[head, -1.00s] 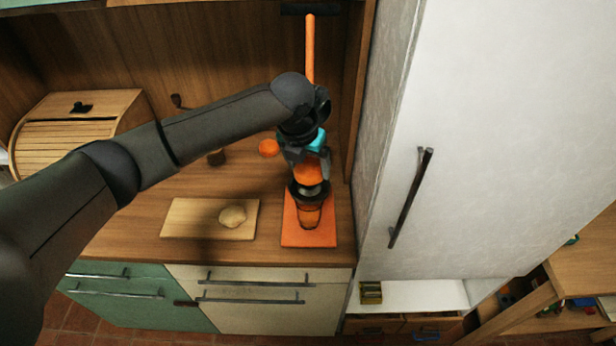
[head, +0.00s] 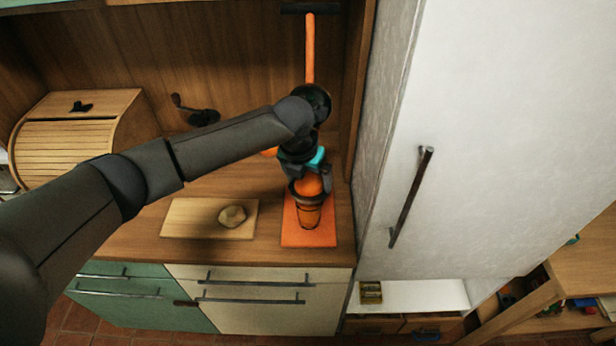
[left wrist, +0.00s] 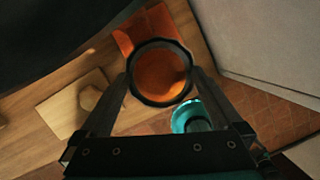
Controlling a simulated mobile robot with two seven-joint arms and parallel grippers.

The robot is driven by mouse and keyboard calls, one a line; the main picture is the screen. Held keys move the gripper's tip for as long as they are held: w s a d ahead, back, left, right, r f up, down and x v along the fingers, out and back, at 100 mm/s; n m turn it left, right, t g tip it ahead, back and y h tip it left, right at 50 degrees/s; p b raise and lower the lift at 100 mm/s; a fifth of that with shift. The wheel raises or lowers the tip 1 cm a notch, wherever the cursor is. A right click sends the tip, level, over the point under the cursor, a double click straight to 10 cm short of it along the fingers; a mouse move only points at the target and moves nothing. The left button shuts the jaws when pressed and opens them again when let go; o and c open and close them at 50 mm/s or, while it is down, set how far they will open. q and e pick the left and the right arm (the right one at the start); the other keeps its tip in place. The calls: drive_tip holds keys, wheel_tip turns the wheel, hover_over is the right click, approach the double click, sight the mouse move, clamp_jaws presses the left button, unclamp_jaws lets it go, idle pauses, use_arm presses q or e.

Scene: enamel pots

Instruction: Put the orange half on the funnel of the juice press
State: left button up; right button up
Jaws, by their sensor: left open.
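The orange half (head: 309,186) rests down in the dark ring of the juice press funnel (head: 298,198), above a glass (head: 309,217) on the orange base (head: 290,238). In the left wrist view the orange half (left wrist: 160,72) lies inside the round dark rim (left wrist: 158,101). My left gripper (left wrist: 163,76) is open, with one finger on each side of the ring. In the head view the gripper (head: 311,180) is directly over the press and hides part of it. Whether a finger touches the rim cannot be told. My right gripper is not in view.
The press's orange upright lever (head: 310,50) rises behind my wrist. A small orange thing (head: 269,152) is partly hidden behind my arm. A tall white cabinet (head: 490,130) stands close on the right.

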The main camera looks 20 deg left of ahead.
use_arm(q)
drive_tip(key=shift+r, duration=0.1)
drive_tip(key=v, duration=1.2)
drive_tip(key=shift+p, duration=0.45)
